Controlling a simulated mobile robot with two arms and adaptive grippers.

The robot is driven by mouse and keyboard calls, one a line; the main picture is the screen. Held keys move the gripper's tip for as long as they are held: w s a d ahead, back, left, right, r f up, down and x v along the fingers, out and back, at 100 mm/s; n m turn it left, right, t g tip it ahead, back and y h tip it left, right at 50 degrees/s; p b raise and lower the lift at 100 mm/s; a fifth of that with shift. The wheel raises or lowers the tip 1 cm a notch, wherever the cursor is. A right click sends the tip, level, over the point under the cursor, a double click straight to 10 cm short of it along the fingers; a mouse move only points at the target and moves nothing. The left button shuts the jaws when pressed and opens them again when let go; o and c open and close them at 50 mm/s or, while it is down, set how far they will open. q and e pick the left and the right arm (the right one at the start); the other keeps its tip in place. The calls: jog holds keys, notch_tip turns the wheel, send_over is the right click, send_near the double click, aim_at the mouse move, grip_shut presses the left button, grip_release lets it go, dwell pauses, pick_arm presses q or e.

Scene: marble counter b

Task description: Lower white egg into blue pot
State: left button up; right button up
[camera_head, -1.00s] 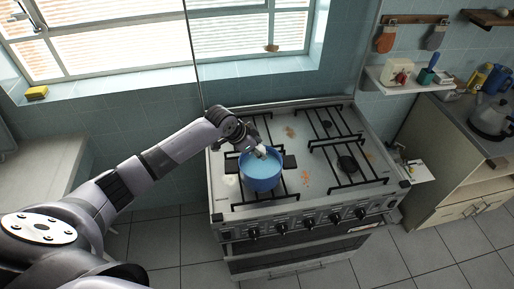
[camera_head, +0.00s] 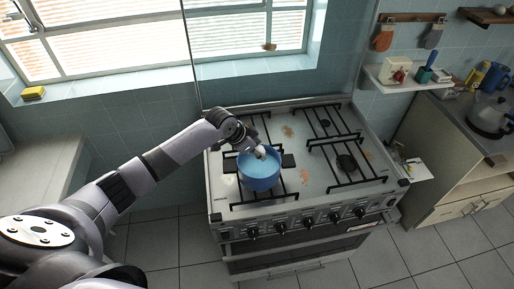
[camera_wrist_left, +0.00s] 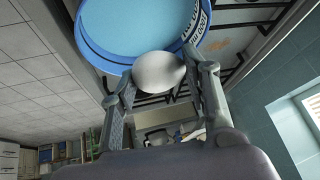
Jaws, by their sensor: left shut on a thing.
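The blue pot (camera_head: 260,174) stands on the left side of the stove, on the front left burner grate. My left gripper (camera_head: 257,150) is at the pot's back rim in the head view. In the left wrist view the left gripper (camera_wrist_left: 160,82) is shut on the white egg (camera_wrist_left: 159,72), with one finger on each side of it. The egg overlaps the edge of the blue pot (camera_wrist_left: 105,45) in that view. In the head view the egg (camera_head: 261,153) is small and partly hidden by the gripper. My right gripper is not in view.
The stove (camera_head: 222,200) has black grates, and the right burners (camera_head: 346,162) are empty. A tiled wall and window stand behind it.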

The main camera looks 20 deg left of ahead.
pick_arm(q)
jog(key=shift+f+b, duration=0.95)
jog(key=shift+f, duration=0.85)
jog(key=shift+f+b, duration=0.75)
jog(key=shift+f, duration=0.45)
jog(key=shift+f, duration=0.4)
jog(key=shift+f+b, duration=1.7)
jog(key=shift+f, duration=0.4)
jog(key=o, duration=0.8)
notch_tip(320, 180, up, 10)
